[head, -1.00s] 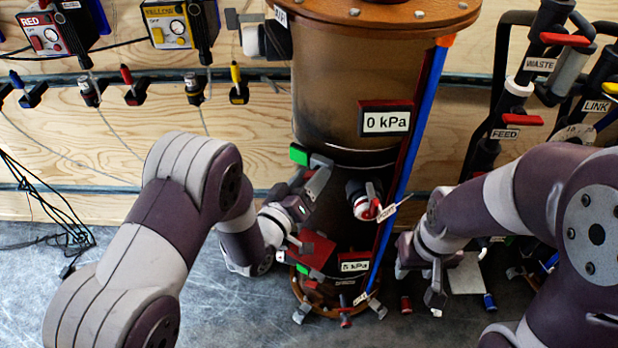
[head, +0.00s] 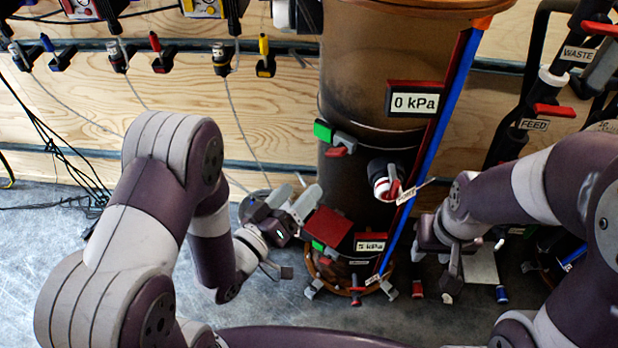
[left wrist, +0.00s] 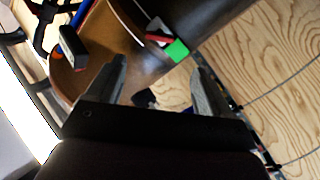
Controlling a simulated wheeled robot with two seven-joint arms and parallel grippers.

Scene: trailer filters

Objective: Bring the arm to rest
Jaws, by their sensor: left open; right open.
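My left gripper (head: 304,199) is open and empty in the head view, just left of the brown filter column (head: 350,75), near its lower part. In the left wrist view its two fingers (left wrist: 158,90) stand apart with nothing between them. The column and a green tag (left wrist: 177,50) show beyond the fingers there. My right gripper (head: 436,272) is open, low on the right of the column, and points down near the floor. I see nothing held in it.
The column carries a 0 kPa sign (head: 415,102), a 5 kPa sign (head: 370,246), a red-handled valve (head: 386,183) and a green-tagged clamp (head: 323,131). Pipes marked FEED (head: 534,124) and WASTE stand at right. Black cables (head: 88,180) hang at left.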

